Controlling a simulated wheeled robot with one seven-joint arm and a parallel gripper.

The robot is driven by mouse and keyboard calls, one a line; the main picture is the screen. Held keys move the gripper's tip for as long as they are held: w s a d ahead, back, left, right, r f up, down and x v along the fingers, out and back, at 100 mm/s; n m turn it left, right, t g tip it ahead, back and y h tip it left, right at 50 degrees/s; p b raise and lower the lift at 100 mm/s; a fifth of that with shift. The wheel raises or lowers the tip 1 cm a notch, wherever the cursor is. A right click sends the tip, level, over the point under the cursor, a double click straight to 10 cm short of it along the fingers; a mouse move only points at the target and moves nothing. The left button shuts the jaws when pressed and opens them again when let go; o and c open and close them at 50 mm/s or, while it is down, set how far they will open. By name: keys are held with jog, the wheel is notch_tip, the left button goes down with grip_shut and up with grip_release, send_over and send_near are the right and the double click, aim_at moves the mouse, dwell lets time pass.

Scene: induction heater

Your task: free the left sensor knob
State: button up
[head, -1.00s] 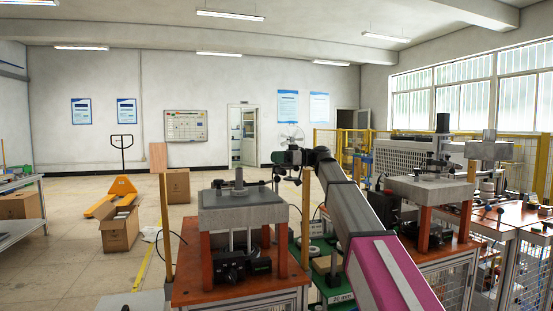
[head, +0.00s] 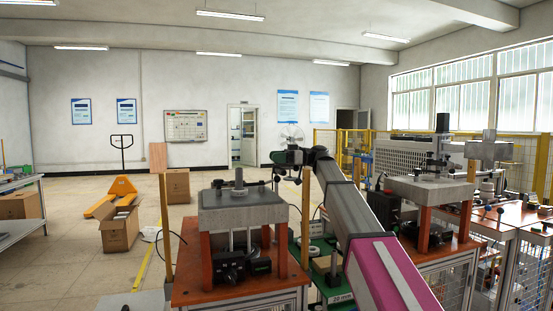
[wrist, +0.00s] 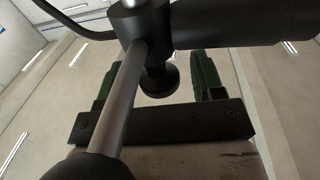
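In the wrist view, a black round knob (wrist: 160,82) hangs on a short stem under a dark clamp block (wrist: 140,22). My gripper (wrist: 158,85) has its two green fingers well apart, one on each side of the knob in the picture. I see clear gaps on both sides, so it is open and not touching the knob there. In the head view, my gripper (head: 279,168) is small and dark at the right edge of the left machine's grey top plate (head: 240,207). The knob is too small to pick out there.
A grey rod (wrist: 118,105) crosses close in front of the wrist camera. A thick black cylinder (wrist: 240,22) runs right from the clamp block. In the head view, the left machine has a central upright post (head: 239,177). A second machine (head: 430,190) stands to the right of my arm.

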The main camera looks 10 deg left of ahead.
jog(key=v, duration=1.1)
jog(key=shift+s+a, duration=0.1)
jog(key=s+a+m+t, duration=0.1)
jog(key=a+t, duration=0.1)
jog(key=a, duration=0.1)
jog(key=s+a+m+t, duration=0.1)
jog(key=a+m+t, duration=0.1)
jog(key=a, duration=0.2)
jog(key=s+a+m+t+y, duration=0.1)
jog(key=a+t, duration=0.2)
jog(key=shift+s+a+r+m, duration=0.1)
jog(key=shift+s+a+m, duration=0.1)
jog(key=shift+m, duration=0.1)
dwell(0.4)
jog(key=c, duration=0.9)
